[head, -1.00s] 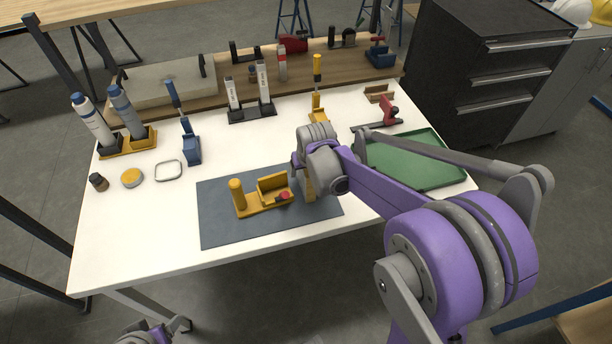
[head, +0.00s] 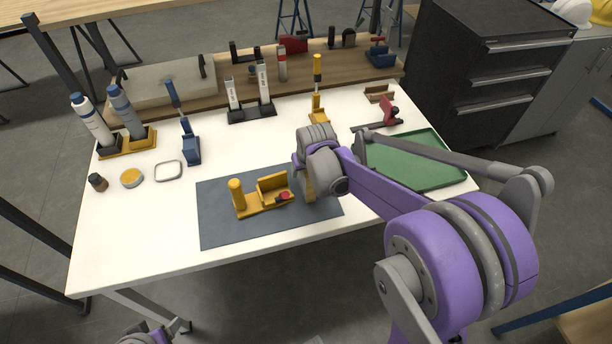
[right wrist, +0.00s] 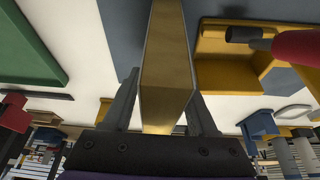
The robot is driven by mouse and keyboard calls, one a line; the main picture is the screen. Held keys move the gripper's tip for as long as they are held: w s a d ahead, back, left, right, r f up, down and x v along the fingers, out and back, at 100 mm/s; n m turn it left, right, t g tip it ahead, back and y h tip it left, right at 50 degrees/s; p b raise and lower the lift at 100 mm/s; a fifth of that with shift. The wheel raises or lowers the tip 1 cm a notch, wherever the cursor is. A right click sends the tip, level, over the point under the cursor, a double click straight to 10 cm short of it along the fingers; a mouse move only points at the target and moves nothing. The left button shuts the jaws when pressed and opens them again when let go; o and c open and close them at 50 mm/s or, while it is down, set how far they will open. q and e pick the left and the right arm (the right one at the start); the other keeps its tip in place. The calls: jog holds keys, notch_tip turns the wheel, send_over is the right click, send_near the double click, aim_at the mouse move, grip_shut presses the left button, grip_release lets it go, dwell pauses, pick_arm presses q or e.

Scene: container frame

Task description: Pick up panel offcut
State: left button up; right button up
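The panel offcut (head: 310,188) is a tan wooden piece, mostly hidden behind my right wrist at the right part of the dark mat in the head view. In the right wrist view the offcut (right wrist: 166,60) runs up between the two fingers of my right gripper (right wrist: 164,95). The fingers lie close against both its sides, and the gripper looks shut on it. Whether its lower end touches the mat is hidden. Of my left arm only a part shows at the bottom edge of the head view; its fingers are not visible.
A yellow fixture (head: 262,196) with a red knob stands on the dark mat (head: 225,228), just left of the offcut. A green tray (head: 425,165) lies to the right, under my arm. Bottles, stands and clamps line the back. The front white table strip is clear.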

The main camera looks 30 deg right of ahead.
grip_shut()
jog(key=shift+r+p, duration=0.3)
jog(key=shift+r, duration=0.1)
notch_tip(320, 180, up, 10)
jog(key=shift+f+p, duration=0.15)
jog(key=shift+p, duration=0.2)
